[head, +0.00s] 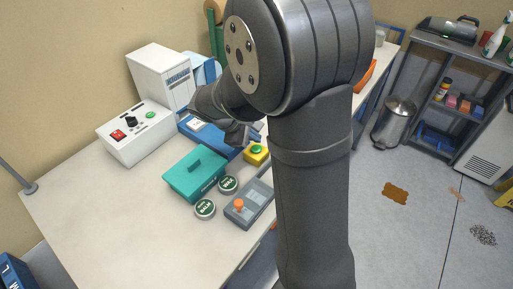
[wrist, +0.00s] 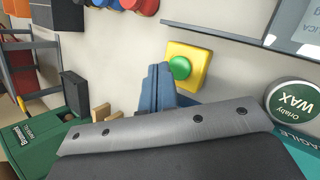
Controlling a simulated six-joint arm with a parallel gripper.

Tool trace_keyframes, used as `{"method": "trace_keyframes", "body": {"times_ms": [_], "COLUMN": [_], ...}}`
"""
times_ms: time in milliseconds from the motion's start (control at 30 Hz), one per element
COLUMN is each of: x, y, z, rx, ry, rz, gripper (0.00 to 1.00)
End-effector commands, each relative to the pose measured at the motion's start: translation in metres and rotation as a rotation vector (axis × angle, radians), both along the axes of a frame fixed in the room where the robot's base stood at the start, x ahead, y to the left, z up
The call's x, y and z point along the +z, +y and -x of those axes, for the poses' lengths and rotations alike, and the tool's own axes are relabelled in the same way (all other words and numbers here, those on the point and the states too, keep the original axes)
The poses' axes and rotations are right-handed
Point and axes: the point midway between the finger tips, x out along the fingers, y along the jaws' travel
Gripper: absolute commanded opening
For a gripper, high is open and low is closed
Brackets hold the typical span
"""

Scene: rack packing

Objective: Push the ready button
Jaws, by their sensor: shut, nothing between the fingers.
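The ready button appears to be the green button (head: 257,149) on a small yellow box (head: 254,159), near the right edge of the table. In the wrist view the green button (wrist: 180,68) sits in the middle of the yellow box (wrist: 201,70) and is in full view. My gripper (head: 258,127) is shut and empty, just behind the yellow box in the head view. In the wrist view its blue-grey fingertips (wrist: 158,69) lie just left of the button, over the box's left edge. I cannot tell their height above it.
A blue tray (head: 225,150) lies behind. A white control box (head: 133,143) stands at left. The front-left tabletop is clear.

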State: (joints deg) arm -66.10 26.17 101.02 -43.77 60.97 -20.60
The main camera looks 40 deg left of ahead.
Motion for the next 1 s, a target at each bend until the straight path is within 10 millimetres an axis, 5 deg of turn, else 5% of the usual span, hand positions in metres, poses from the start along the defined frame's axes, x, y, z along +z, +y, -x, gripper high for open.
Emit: {"method": "trace_keyframes", "body": {"times_ms": [1000], "x": [-0.0109], "y": [-0.0003], "z": [0.0000], "rx": [0.000], "ry": [0.000], "rz": [0.001], "gripper": [0.00]}}
